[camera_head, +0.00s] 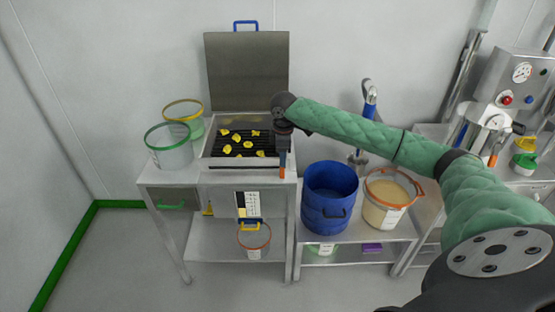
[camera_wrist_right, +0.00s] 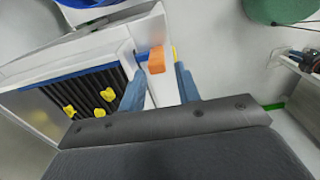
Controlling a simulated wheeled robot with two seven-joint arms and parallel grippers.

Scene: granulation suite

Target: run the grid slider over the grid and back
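The grid (camera_head: 260,150) is a dark barred panel in a metal box with its lid raised. Several yellow lumps (camera_head: 248,144) lie on it; the right wrist view also shows the grid (camera_wrist_right: 98,76) and lumps. My right gripper (camera_head: 283,164) points down at the box's right front corner. In the right wrist view its blue-grey fingers (camera_wrist_right: 162,76) are apart. An orange block (camera_wrist_right: 156,61), which looks like the grid slider's handle, shows between and beyond the fingertips. I cannot tell whether a finger touches it. The rest of the slider is not clear. My left gripper is out of view.
Two tubs, green-rimmed (camera_head: 169,147) and yellow-rimmed (camera_head: 184,112), stand left of the box. A blue drum (camera_head: 329,196) and an orange-rimmed tub (camera_head: 388,205) stand on a lower bench to the right. The raised lid (camera_head: 246,70) stands behind the grid.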

